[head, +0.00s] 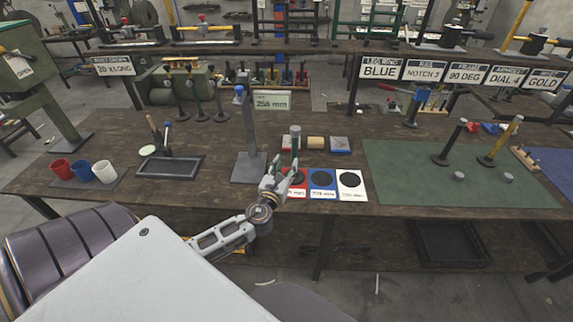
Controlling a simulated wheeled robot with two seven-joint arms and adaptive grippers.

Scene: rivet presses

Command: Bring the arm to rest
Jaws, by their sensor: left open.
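My left gripper (278,168) is open above the front edge of the wooden table (220,133), in front of the press stand. An upright tool with a pale grey top (295,138) stands just beyond its fingertips. I cannot tell whether the fingers touch this tool, and its lower part is partly hidden. The gripper covers part of the red card (299,190). My right gripper is not in view.
Cups, a dark tray (170,175) and a green mat (400,180) lie further out.

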